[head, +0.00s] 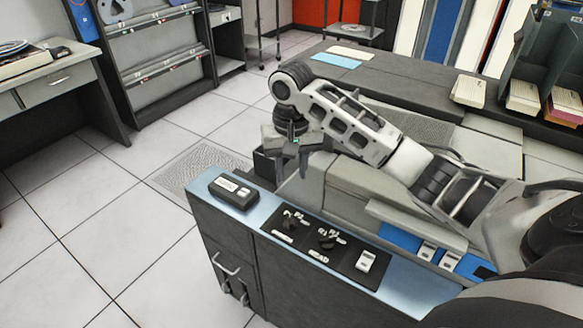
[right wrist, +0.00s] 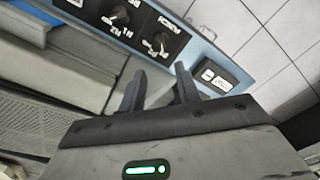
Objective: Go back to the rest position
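My right gripper (head: 290,163) hangs over the left end of the punch card machine, its fingers pointing down. In the right wrist view its two fingers (right wrist: 160,78) stand apart with nothing between them. The machine (head: 210,220) has a dark body and a light blue top edge. A black knob panel (head: 322,245) is set in that edge. A small black box with a white label (head: 234,190) sits at the edge's left end, in front of the gripper and apart from it. My left gripper is out of view.
A dark counter (head: 400,88) behind my arm bears a blue card (head: 336,61), a card stack (head: 468,90) and card trays (head: 540,70) at right. A desk (head: 55,85) and a dark cabinet (head: 160,60) stand at left. The tiled floor between is clear.

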